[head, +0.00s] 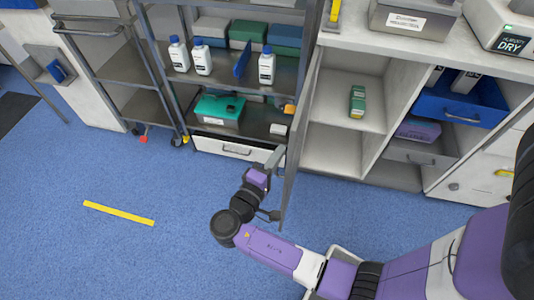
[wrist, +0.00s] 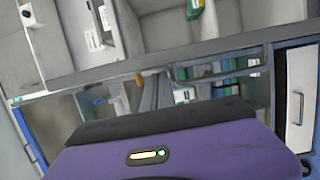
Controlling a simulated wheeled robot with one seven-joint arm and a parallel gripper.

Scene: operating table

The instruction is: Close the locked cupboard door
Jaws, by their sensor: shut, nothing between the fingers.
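The cupboard (head: 345,150) is pale grey with an open front, and a green box (head: 357,102) stands on its shelf. Its door (head: 297,140) stands wide open, swung out into the room and seen nearly edge-on in the head view. My gripper (head: 274,158) is shut and empty, low on the left, outer side of the door, close to it. I cannot tell whether it touches. In the wrist view my purple hand fills the bottom, with the shut fingers (wrist: 150,92) ahead of it. No lock or key shows clearly.
A metal rack (head: 235,75) with white bottles and a teal case stands left of the door. Right of the cupboard, a blue drawer (head: 462,105) and a grey drawer (head: 420,150) stick out. The blue floor (head: 130,245) is clear, with a yellow strip.

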